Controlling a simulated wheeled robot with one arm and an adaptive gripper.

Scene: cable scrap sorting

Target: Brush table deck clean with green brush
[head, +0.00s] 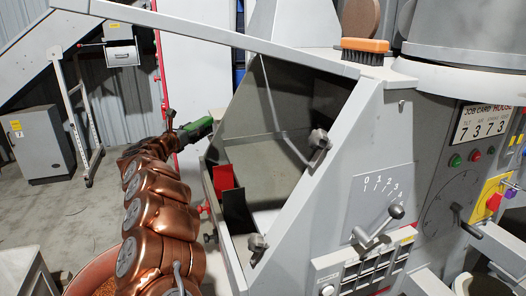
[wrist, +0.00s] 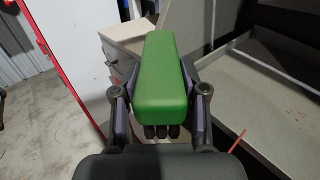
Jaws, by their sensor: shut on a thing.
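My gripper (wrist: 160,95) is shut on the green brush (wrist: 160,75), its fingers on either side of the green block. Dark bristle tufts show below the block in the wrist view. In the head view the green brush (head: 197,129) is at the end of my copper-coloured arm, beside the left edge of the machine. The table deck (head: 285,165) is the grey sloped surface inside the machine's side walls. It also shows at the right of the wrist view (wrist: 265,90). The brush is apart from the deck, to its left.
An orange-backed brush (head: 364,46) rests on the machine's top ledge. A red flap (head: 223,178) and a dark flap (head: 237,210) stand at the deck's lower left. The slanted side wall (head: 345,150) and black knobs (head: 319,139) border the deck. A grey cabinet (head: 40,143) stands far left.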

